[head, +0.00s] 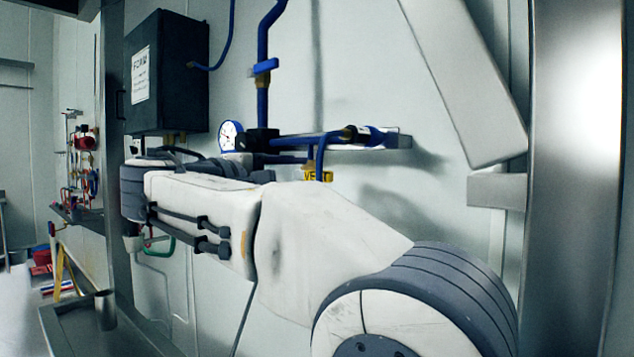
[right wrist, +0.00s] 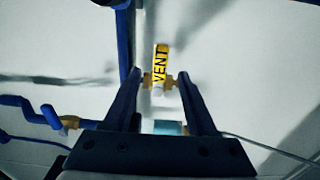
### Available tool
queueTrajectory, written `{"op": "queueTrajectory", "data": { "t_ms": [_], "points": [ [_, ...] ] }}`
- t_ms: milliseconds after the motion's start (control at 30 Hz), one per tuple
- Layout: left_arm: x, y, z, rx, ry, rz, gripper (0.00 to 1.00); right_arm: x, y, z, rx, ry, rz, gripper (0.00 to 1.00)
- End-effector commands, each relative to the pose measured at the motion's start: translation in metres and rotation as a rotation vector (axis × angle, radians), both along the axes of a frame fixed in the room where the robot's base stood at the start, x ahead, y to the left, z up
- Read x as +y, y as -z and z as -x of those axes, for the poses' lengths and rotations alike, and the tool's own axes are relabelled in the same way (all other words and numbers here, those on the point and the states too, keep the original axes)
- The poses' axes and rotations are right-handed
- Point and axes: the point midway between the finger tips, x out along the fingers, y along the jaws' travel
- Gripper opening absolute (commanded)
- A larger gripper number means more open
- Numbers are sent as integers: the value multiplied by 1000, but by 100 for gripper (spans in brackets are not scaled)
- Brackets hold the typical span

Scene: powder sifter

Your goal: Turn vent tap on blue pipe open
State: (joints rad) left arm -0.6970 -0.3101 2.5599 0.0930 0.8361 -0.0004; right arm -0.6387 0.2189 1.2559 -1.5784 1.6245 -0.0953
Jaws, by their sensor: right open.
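The yellow VENT tag (right wrist: 160,66) marks the vent tap, with brass-coloured fittings (right wrist: 169,81) beside it in the right wrist view. My right gripper (right wrist: 160,75) is open, with one finger on each side of the tag and fittings. I cannot tell whether the fingers touch them. In the head view the VENT tag (head: 317,175) peeks out above my right arm, which hides what lies below. The blue pipe (head: 262,98) runs down the wall and also shows beside the left finger in the wrist view (right wrist: 124,45). My left gripper is not in view.
A blue lever (head: 265,66) sits higher on the pipe. A round gauge (head: 230,134) and a dark box (head: 168,72) are to the left. A horizontal pipe with a blue-and-brass fitting (head: 362,136) runs right. A steel post (head: 572,180) stands at right.

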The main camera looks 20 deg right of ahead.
Motion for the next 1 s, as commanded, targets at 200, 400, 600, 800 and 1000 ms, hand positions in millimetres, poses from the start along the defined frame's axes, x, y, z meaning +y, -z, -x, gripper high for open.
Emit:
{"op": "queueTrajectory", "data": {
  "t_ms": [200,400,600,800,1000],
  "points": [
    [0,-3,0,0,0,0,0,-37,0,-23,1,4,0,57],
    [0,-5,0,0,0,0,0,-56,0,-35,2,2,-1,57],
    [0,-5,0,0,0,0,0,-60,1,-39,2,-1,-2,57],
    [0,-5,0,0,0,0,0,-60,1,-39,2,-1,-2,46],
    [0,-5,0,0,0,0,0,-60,1,-39,2,-1,-2,0]
  ]
}}
